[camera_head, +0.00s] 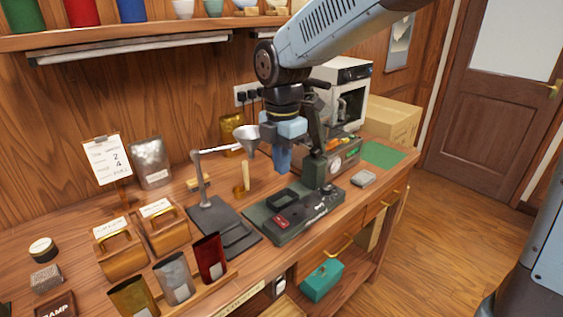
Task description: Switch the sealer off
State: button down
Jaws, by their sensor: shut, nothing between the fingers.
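The sealer (318,208) is a dark green, low bench machine near the front edge of the worktop. A red rocker switch (281,221) sits on its top at the left front corner. The switch is too small to tell which side is pressed. My gripper (283,167) points down above the back part of the sealer, behind the switch and apart from it. Its blue fingers are shut and empty. My arm and gripper hide part of what stands behind.
A funnel stand (203,190) on a dark base is left of the sealer. A machine with a dial (336,164) stands behind. Red, grey and gold pouches (210,257) stand at the front left. A shelf (120,35) hangs above.

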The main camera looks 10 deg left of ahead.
notch_tip(320, 180, up, 14)
jog(key=s+d, duration=0.1)
jog(key=shift+s+d+f, duration=0.15)
jog(key=shift+d+f, duration=0.05)
dwell(0.4)
jog(key=s+d+f+m+t, duration=0.2)
jog(key=s+d+m, duration=0.1)
jog(key=d+m, duration=0.6)
jog(key=s+d+f+m+t, duration=0.1)
jog(key=s+d+f+m, duration=0.1)
jog(key=d+m, duration=0.7)
jog(key=s+d+f+m+t, duration=0.2)
jog(key=s+d+m, duration=0.3)
jog(key=d+m, duration=0.5)
jog(key=shift+d+f+t, duration=0.3)
jog(key=shift+d+f, duration=0.1)
jog(key=shift+d, duration=0.4)
